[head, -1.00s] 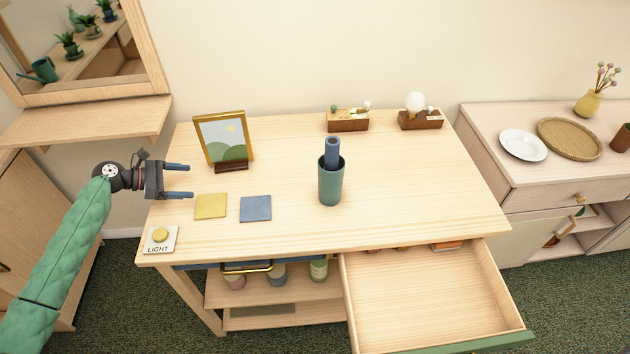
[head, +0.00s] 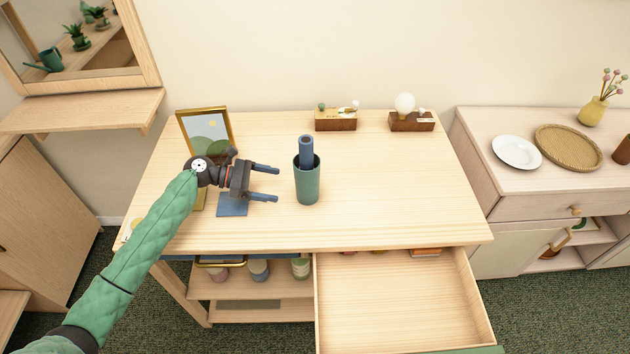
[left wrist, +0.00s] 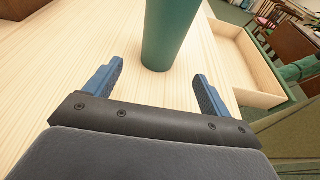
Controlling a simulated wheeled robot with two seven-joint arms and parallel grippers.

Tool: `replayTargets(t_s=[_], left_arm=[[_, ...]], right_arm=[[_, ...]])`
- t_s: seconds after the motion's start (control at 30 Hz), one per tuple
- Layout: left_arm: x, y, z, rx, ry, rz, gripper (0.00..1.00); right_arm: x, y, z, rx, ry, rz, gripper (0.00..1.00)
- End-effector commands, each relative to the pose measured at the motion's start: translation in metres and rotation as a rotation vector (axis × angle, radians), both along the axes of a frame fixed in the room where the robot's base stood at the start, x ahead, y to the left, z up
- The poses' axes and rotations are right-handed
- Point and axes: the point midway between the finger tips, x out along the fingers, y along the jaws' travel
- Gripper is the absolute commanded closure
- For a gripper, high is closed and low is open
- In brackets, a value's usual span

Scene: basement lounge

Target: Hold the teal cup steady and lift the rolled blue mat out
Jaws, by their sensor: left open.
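The teal cup (head: 307,184) stands upright on the light wood table (head: 400,200). The rolled blue mat (head: 306,151) stands in the cup, its upper end sticking out above the rim. My left gripper (head: 272,184) is open and empty, just left of the cup, with its fingers pointing at it. In the left wrist view the cup (left wrist: 168,35) is ahead of and between the two open blue fingers (left wrist: 155,85), with a gap left to it. The rolled mat does not show in that view. My right gripper is not in view.
A blue square (head: 232,207) lies partly under my left gripper. A picture frame (head: 205,133) stands behind my left arm. Two wooden blocks with ornaments (head: 336,124) (head: 411,124) are at the back. An open drawer (head: 400,300) sticks out in front. The table right of the cup is clear.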

Motion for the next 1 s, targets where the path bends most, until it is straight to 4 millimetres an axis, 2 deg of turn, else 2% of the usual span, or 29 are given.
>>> replayTargets(t_s=[0.17, 0.4, 0.9, 1.0], left_arm=[[-0.001, -0.009, -0.003, -0.001, 0.0, -0.003, 0.17], [0.0, -0.033, -0.011, -0.002, -0.001, -0.003, 0.17], [-0.001, -0.062, -0.018, -0.001, 0.001, -0.003, 0.17], [-0.001, -0.066, -0.019, -0.001, 0.001, -0.003, 0.17]], right_arm=[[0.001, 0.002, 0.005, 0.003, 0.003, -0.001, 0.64], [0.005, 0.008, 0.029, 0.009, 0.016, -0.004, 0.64], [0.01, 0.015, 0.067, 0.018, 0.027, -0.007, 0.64], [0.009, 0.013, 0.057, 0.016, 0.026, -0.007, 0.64]])
